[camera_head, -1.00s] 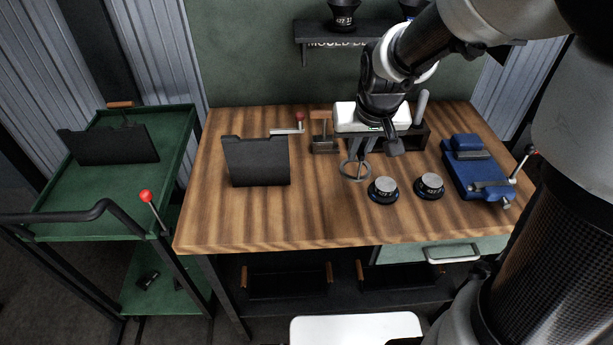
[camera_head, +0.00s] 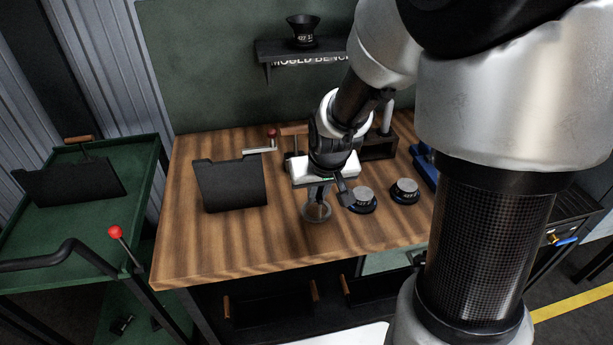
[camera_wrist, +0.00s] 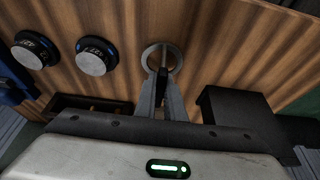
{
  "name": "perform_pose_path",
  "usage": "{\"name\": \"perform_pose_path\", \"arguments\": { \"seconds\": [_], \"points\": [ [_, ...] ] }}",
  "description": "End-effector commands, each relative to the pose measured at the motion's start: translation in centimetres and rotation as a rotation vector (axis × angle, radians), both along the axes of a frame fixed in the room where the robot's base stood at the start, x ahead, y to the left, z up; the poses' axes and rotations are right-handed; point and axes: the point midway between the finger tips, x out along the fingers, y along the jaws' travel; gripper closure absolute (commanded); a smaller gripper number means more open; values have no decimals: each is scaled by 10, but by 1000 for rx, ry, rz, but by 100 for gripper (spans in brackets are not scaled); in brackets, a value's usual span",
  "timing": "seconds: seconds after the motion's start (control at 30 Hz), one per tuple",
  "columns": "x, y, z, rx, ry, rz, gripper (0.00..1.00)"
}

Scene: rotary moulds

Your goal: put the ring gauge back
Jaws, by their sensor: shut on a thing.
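My gripper (camera_head: 319,193) is shut on the ring gauge (camera_head: 307,215), a thin grey metal ring with a handle between the fingers. It is over the middle of the wooden bench (camera_head: 225,247); I cannot tell whether the ring touches the wood. In the wrist view the ring gauge (camera_wrist: 143,58) extends beyond the fingertips (camera_wrist: 163,88), with bare wood seen through it. A dark open box (camera_head: 378,147) with an upright light post stands behind, partly hidden by my arm. Whether it is the gauge's place does not show.
Two round black moulds with grey tops (camera_head: 361,198) (camera_head: 405,190) stand right of the ring. A black upright plate (camera_head: 232,185) stands left. A blue vice-like device (camera_head: 424,165) is mostly hidden by my arm. The front left of the bench is clear.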

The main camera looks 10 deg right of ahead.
Motion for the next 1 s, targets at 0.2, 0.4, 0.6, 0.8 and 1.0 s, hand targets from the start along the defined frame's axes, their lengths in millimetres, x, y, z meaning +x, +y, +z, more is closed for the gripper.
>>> {"name": "perform_pose_path", "arguments": {
  "seconds": [0.2, 0.4, 0.6, 0.8, 1.0],
  "points": [
    [1, 0, -16, 0, -3, 0, 100],
    [1, 0, -17, 0, -2, 0, 100],
    [0, 0, -20, 0, -1, 0, 79],
    [0, 0, -20, 0, -1, 0, 72],
    [0, 0, -15, 0, -1, 0, 72]
  ]
}}
